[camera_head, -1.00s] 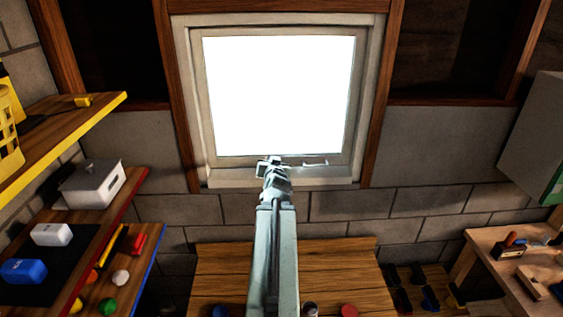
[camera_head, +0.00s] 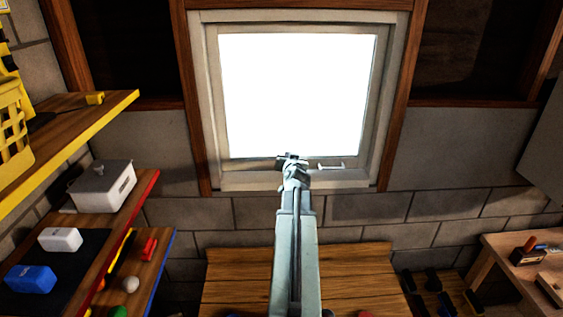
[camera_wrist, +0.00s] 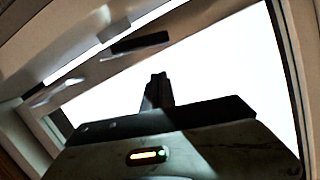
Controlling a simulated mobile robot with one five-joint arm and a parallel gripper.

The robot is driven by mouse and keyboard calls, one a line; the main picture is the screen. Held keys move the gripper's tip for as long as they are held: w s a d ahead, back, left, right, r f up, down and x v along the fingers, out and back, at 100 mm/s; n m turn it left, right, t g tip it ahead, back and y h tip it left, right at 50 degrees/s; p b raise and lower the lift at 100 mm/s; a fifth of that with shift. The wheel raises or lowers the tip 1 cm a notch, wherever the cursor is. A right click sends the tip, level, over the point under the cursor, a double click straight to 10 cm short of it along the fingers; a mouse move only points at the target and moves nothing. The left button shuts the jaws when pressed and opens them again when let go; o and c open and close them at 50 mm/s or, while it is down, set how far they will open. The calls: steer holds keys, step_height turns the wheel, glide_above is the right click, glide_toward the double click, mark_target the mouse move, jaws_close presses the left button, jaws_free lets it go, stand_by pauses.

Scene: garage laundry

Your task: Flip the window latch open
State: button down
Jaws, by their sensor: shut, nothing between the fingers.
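The window (camera_head: 203,100) is in the middle of the head view, with a bright pane in a pale frame. The latch (camera_head: 331,166) is a small, slim silver handle on the lower frame, lying roughly level. My gripper (camera_head: 291,157) is shut and empty, just left of the latch at the pane's bottom edge; I cannot tell whether they touch. In the wrist view, my gripper's fingers (camera_wrist: 157,88) are together against the bright pane. A dark bar (camera_wrist: 140,42) shows on the frame above them; I cannot tell whether it is part of the latch.
Shelves with a white lidded box (camera_head: 103,186) and a yellow basket (camera_head: 12,115) stand at the left. A wooden bench top (camera_head: 235,275) lies below the window. A workbench (camera_head: 505,250) with tools is at the right. The wall around the latch is clear.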

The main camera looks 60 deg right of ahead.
step_height(320, 180, down, 3)
steer(key=shift+w+a+r+b, duration=0.1)
steer(key=shift+a+r+b, duration=0.1)
steer(key=shift+b, duration=0.3)
steer(key=shift+a+f, duration=0.1)
steer(key=shift+f, duration=0.05)
steer(key=shift+w+a+f+b, duration=0.15)
steer(key=shift+w+a+b, duration=0.05)
steer(key=shift+w+b, duration=0.15)
